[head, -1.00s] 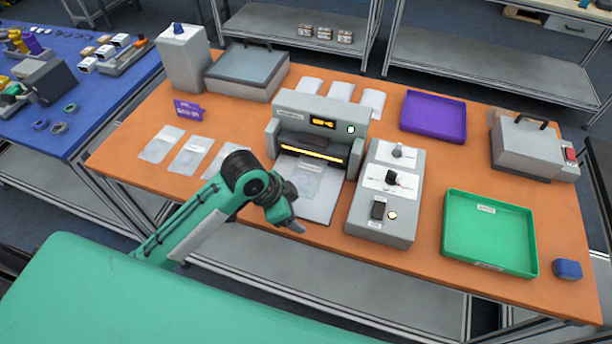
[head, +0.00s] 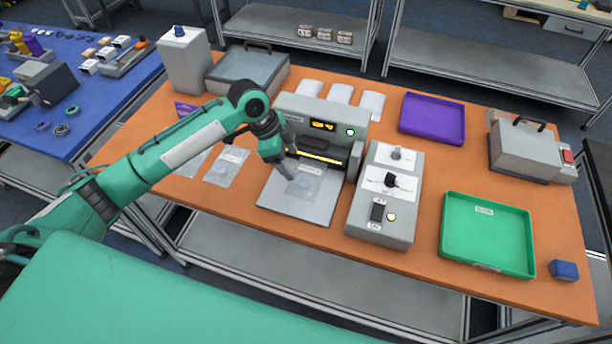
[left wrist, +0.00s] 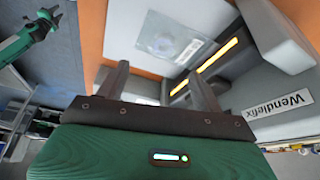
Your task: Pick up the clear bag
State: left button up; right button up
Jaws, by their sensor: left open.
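A clear bag (head: 308,182) lies flat on the light grey plate (head: 290,208) in front of the grey machine with the glowing orange slot. It also shows in the left wrist view (left wrist: 165,38), beyond the fingers. My left gripper (head: 289,172) hangs over the plate, beside and partly in front of the bag. In the left wrist view its fingers (left wrist: 160,82) are spread apart with nothing between them. Another clear bag (head: 226,166) lies on the orange table to the left, and more bags there are partly hidden by my arm.
The grey machine (head: 290,105) stands directly behind the plate. A grey control box (head: 372,226) stands to the right of it. A green tray (head: 487,236) and a purple tray (head: 433,118) sit farther right. Several white packets (head: 340,93) lie behind the machine.

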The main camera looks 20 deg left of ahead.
aim_at(304, 180)
pick_arm(q)
jog(key=x, duration=0.3)
jog(key=shift+f, duration=0.1)
jog(key=shift+w+d+f+p, duration=0.1)
jog(key=shift+d+f+p, duration=0.15)
jog(key=shift+f+p, duration=0.35)
jog(key=p+x, duration=0.1)
jog(key=x, duration=0.2)
jog(key=shift+w+f+p, duration=0.15)
jog(key=shift+w+p, duration=0.1)
jog(key=shift+p, duration=0.15)
jog(key=shift+d+f, duration=0.15)
jog(key=shift+f, duration=0.25)
jog(key=shift+c, duration=0.5)
jog(key=c, duration=1.1)
jog(key=shift+r, duration=0.2)
